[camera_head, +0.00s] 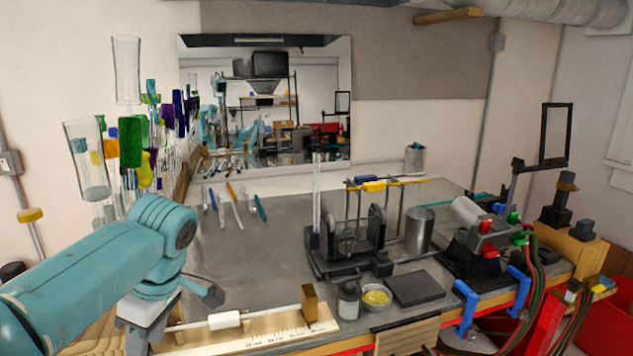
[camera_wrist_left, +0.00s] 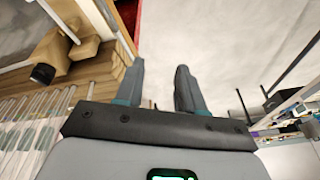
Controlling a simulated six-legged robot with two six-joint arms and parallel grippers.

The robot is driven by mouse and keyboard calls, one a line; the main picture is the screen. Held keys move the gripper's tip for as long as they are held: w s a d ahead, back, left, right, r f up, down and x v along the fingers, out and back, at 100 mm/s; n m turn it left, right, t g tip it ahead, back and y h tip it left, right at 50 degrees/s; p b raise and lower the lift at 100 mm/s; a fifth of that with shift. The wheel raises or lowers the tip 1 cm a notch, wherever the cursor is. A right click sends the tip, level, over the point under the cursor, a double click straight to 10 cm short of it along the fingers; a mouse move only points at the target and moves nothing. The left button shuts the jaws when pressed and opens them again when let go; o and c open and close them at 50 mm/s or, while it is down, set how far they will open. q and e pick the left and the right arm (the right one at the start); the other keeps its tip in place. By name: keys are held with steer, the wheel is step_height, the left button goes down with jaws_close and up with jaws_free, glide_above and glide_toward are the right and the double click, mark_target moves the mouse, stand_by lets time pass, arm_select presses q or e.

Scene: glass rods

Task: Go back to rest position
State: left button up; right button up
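My teal left arm (camera_head: 100,265) reaches in from the lower left in the head view, with its wrist bent down over the near left corner of the bench. My left gripper (camera_wrist_left: 160,80) shows in the left wrist view with its two dark fingers apart and nothing between them. In the head view its fingers are largely hidden by the wrist. My right arm and right gripper are not in view.
The metal bench (camera_head: 270,245) holds glass tools at the back left, a black stand with rods (camera_head: 345,240), a metal cup (camera_head: 418,230), a bowl (camera_head: 376,297) and a burner (camera_head: 475,225). A wooden ruler board (camera_head: 270,330) lies in front. Coloured glass rods (camera_head: 130,140) stand at left.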

arm_select(q)
steer(key=s+d+f+m+h+b, duration=0.1)
steer(key=d+f+m+h, duration=0.3)
steer(key=f, duration=1.2)
steer(key=s+d+f+m+h+b, duration=0.1)
steer(key=d+f+m, duration=0.55)
steer(key=f, duration=0.95)
steer(key=s+d+f+m+h, duration=0.1)
steer(key=s+d+f+m, duration=0.1)
steer(key=s+f, duration=0.5)
steer(key=s+d+f+m+t+h, duration=0.1)
steer(key=s+d+f+m, duration=0.1)
steer(key=s+f, duration=0.5)
steer(key=s+b, duration=0.1)
steer(key=s, duration=0.2)
steer(key=shift+s+d+h, duration=0.15)
steer(key=shift+d+h, duration=0.15)
